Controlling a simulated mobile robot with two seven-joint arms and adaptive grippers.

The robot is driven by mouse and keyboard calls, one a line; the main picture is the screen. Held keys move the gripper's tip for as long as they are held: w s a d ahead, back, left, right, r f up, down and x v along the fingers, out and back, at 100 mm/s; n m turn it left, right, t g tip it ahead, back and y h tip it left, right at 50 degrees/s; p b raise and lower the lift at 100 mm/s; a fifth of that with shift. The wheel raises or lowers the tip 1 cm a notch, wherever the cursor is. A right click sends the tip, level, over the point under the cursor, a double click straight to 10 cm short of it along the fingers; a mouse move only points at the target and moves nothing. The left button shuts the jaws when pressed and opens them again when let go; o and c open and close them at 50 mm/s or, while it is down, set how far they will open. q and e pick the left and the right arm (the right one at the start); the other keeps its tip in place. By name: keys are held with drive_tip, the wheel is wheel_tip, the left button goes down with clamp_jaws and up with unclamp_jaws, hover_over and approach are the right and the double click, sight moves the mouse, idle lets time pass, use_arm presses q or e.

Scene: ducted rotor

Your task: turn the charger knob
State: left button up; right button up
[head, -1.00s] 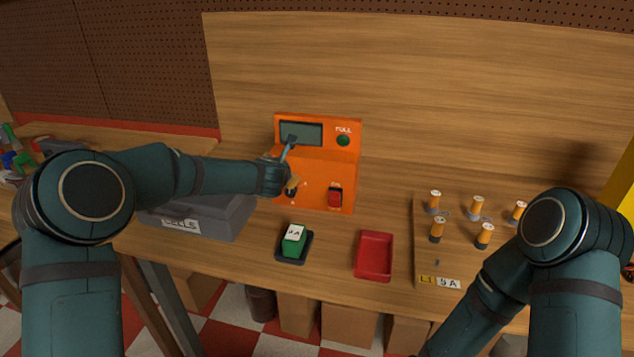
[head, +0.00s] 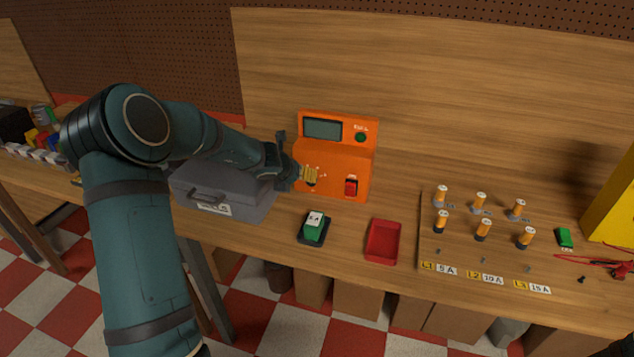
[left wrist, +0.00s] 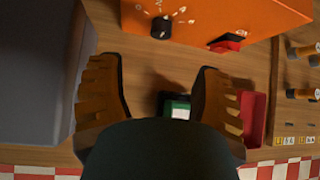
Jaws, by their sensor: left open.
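The orange charger (head: 335,160) stands on the bench against the wooden back panel, with a dark screen, a green lamp and a red switch (head: 351,187). Its black charger knob (left wrist: 161,27) shows on the orange face in the left wrist view, with white marks around it. In the head view the knob is mostly hidden by my gripper. My left gripper (head: 307,175) is in front of the charger's lower left face. In the left wrist view my left gripper (left wrist: 162,90) has its fingers spread wide and empty, with the knob beyond and apart from them. My right gripper is out of view.
A grey case (head: 225,192) stands left of the charger. A green battery (head: 314,222) sits in a dark cradle in front, beside an empty red tray (head: 383,241). A board (head: 475,250) with several orange-topped posts lies to the right. A yellow object (head: 612,212) stands far right.

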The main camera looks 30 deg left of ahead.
use_arm(q)
drive_tip(key=x, duration=1.1)
drive_tip(key=shift+w+d+f, duration=0.1)
drive_tip(key=shift+w+f, duration=0.1)
drive_tip(key=shift+w, duration=0.05)
clamp_jaws()
